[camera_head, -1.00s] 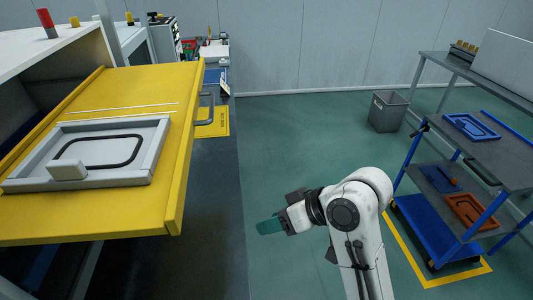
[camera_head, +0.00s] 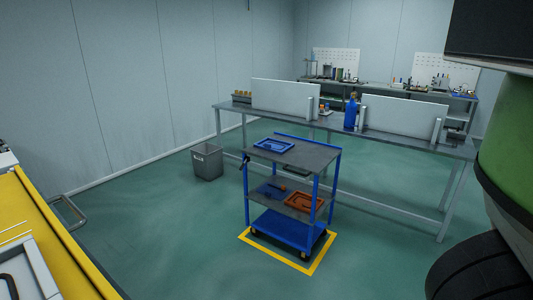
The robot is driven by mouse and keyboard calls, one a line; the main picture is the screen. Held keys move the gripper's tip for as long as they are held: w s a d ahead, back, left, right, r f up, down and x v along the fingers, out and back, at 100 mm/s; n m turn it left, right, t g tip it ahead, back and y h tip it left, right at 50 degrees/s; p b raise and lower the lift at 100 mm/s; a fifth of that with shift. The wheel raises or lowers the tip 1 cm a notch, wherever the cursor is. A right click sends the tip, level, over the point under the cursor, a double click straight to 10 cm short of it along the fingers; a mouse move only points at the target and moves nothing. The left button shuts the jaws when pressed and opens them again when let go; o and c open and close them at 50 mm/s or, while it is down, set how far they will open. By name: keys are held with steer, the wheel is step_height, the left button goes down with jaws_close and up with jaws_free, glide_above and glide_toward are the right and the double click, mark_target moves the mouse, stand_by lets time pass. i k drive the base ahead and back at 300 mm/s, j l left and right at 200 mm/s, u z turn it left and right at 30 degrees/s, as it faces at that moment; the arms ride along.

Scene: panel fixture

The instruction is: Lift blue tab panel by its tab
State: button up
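A bright blue panel (camera_head: 273,146) with a raised rim lies flat on the top shelf of the blue and grey cart (camera_head: 318,158). It looks small from here, and I cannot make out its tab clearly. I cannot tell from this view which of the blue ones bears the tab. My gripper and arm are out of view.
A grey bin (camera_head: 207,162) stands left of the cart. A long workbench (camera_head: 345,141) stands behind it. A large green body (camera_head: 508,150) over a black tyre (camera_head: 480,270) fills the right edge. Floor before the cart is clear.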

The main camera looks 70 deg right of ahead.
mark_target(274, 145)
steer(key=j+z, duration=0.15)
steer(key=z, duration=0.3)
steer(key=j+z, duration=0.2)
steer(key=z, duration=0.25)
steer(key=j+z, duration=0.15)
steer(key=z, duration=0.25)
